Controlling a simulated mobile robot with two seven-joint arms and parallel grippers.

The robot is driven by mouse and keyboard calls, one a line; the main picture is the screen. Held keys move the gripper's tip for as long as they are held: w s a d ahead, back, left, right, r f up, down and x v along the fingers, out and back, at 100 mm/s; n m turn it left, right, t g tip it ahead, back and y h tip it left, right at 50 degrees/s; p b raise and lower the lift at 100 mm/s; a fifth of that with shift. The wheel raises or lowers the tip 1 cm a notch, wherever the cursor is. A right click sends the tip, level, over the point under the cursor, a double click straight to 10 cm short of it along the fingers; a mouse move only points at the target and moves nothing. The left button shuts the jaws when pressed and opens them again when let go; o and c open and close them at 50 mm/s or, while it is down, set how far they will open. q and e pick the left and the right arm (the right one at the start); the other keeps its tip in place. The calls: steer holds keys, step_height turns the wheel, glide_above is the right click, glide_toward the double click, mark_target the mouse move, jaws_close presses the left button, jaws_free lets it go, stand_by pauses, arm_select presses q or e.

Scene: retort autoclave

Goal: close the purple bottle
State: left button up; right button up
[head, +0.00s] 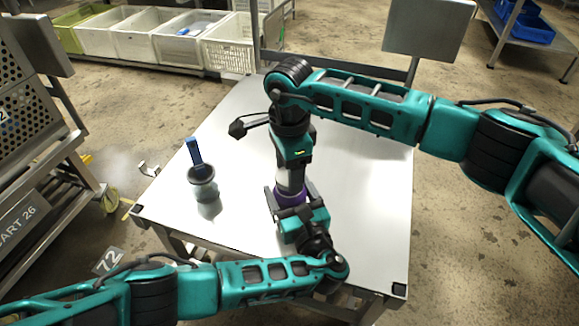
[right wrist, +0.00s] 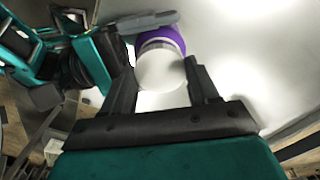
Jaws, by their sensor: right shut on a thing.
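The purple bottle (head: 291,196) stands upright near the middle of the metal table, partly hidden by my grippers. My left gripper (head: 291,193) reaches it from the front, with a finger on each side of its body. A pale grey-white cap (right wrist: 162,72) sits over the bottle's top. My right gripper (head: 291,166) points down from above and is shut on this cap. In the right wrist view the cap is between the two fingers, with the purple body (right wrist: 172,38) just beyond it. Whether the cap is fully seated cannot be told.
A grey container with a blue-handled tool (head: 203,184) stands on the left of the metal table (head: 363,180). Pale crates (head: 130,38) line the back left. A metal cart (head: 45,190) is at the left. The table's right side is clear.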

steer(key=shift+f, duration=0.55)
